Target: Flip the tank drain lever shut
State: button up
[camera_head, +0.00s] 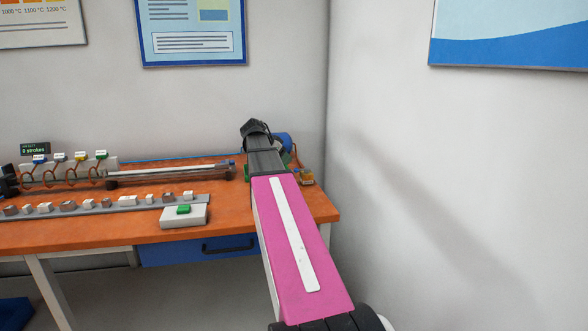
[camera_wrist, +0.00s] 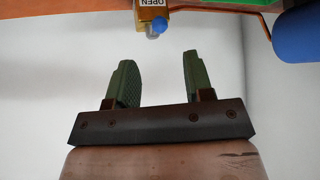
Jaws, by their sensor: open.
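The tank drain valve (camera_wrist: 152,10) is a small brass block with an OPEN label that reads upside down in the wrist view. A round blue knob (camera_wrist: 157,25), apparently the lever's end, shows beside the label. The valve also shows in the head view (camera_head: 306,178) at the right end of the bench. My gripper (camera_wrist: 157,58) is open and empty, its two green fingers apart. The knob lies beyond the fingertips, roughly in line with the gap between them, and nothing touches it. In the head view my arm mostly hides the gripper.
A blue cylinder (camera_wrist: 298,34), probably the tank, is right of the valve in the wrist view. The orange bench (camera_head: 130,233) carries copper coils (camera_head: 75,175), a rail of small blocks and a green-button box (camera_head: 184,214). A grey wall (camera_head: 420,190) stands close on the right.

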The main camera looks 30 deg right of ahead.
aim_at(295, 169)
jog(key=x, duration=0.8)
grip_shut()
